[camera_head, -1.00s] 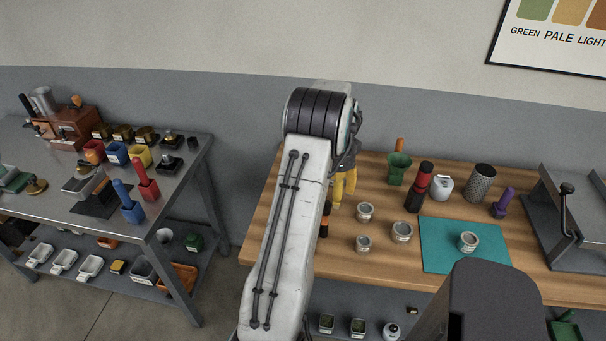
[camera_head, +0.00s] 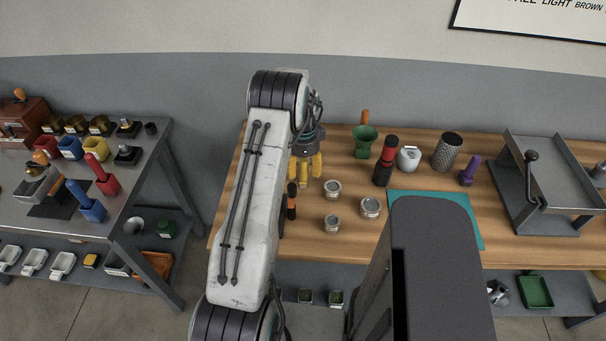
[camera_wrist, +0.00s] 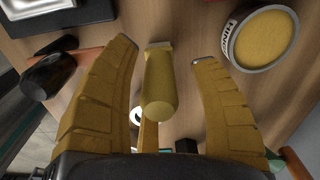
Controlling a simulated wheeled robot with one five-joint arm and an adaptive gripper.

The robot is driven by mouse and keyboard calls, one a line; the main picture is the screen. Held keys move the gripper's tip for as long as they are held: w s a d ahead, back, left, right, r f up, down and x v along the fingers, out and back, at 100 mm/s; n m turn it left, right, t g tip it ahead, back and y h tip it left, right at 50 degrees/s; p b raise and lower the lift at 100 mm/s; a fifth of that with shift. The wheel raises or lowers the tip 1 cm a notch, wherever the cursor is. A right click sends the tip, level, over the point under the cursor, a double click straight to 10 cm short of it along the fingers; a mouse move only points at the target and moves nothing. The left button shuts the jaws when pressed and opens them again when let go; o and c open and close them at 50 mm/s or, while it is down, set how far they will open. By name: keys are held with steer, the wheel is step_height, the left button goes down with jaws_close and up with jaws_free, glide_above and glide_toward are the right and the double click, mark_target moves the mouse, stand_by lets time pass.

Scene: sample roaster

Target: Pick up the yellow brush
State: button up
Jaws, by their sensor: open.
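My gripper is open. In the head view my gripper (camera_head: 305,172) is over the left part of the wooden table (camera_head: 350,245), and I cannot tell the brush from the yellow fingers there.
A round tin (camera_wrist: 262,38) is close to the right finger. A black item with an orange part (camera_wrist: 50,75) is left of the left finger. Small tins (camera_head: 333,189), a green cup (camera_head: 365,142) and a black-and-red cylinder (camera_head: 386,160) stand right of my gripper.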

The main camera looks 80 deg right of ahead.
mark_target(304, 175)
steer(key=shift+f, duration=1.5)
steer(key=shift+o, duration=0.3)
jaws_close()
